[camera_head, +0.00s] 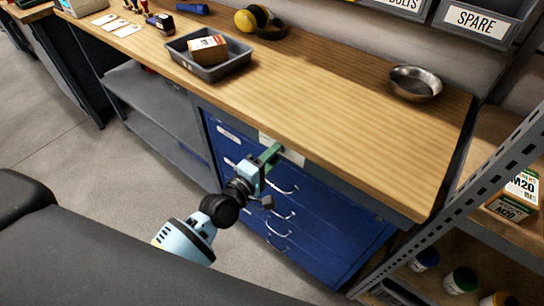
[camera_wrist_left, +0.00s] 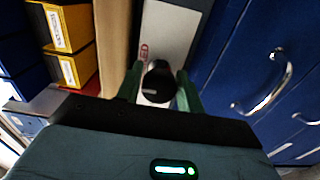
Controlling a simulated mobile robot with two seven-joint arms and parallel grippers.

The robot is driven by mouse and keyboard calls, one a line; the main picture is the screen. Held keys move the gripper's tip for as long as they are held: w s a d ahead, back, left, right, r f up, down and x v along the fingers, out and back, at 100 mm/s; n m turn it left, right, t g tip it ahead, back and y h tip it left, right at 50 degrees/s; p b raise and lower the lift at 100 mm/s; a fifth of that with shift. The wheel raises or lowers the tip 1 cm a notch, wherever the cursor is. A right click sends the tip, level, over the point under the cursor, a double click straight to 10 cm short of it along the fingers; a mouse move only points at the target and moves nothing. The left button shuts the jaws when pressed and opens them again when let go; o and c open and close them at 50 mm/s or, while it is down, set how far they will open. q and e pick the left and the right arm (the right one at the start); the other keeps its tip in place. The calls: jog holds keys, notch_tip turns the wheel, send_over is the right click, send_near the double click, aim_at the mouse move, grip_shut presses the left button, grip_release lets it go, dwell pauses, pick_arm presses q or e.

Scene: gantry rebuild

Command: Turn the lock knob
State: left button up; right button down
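The lock knob (camera_wrist_left: 158,84) is dark and round, with a pale mark on its face. It sits on a light grey plate (camera_wrist_left: 170,30) at the top of the blue drawer cabinet (camera_head: 340,225). In the head view the plate (camera_head: 293,156) shows just under the worktop's edge, and my gripper hides the knob. My left gripper (camera_head: 271,157) reaches up to the plate. In the left wrist view its green fingers (camera_wrist_left: 160,90) stand open on either side of the knob, close to it; I cannot tell whether they touch. My right gripper is not in view.
The wooden worktop (camera_head: 330,95) overhangs just above my left gripper. Drawer handles (camera_head: 280,190) stick out below it. A grey tray with a box (camera_head: 208,49) and a metal bowl (camera_head: 415,84) stand on top. A metal rack (camera_head: 455,200) stands at the right.

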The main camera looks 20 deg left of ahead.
pick_arm(q)
jog(key=o, duration=0.3)
jog(key=shift+n, duration=0.3)
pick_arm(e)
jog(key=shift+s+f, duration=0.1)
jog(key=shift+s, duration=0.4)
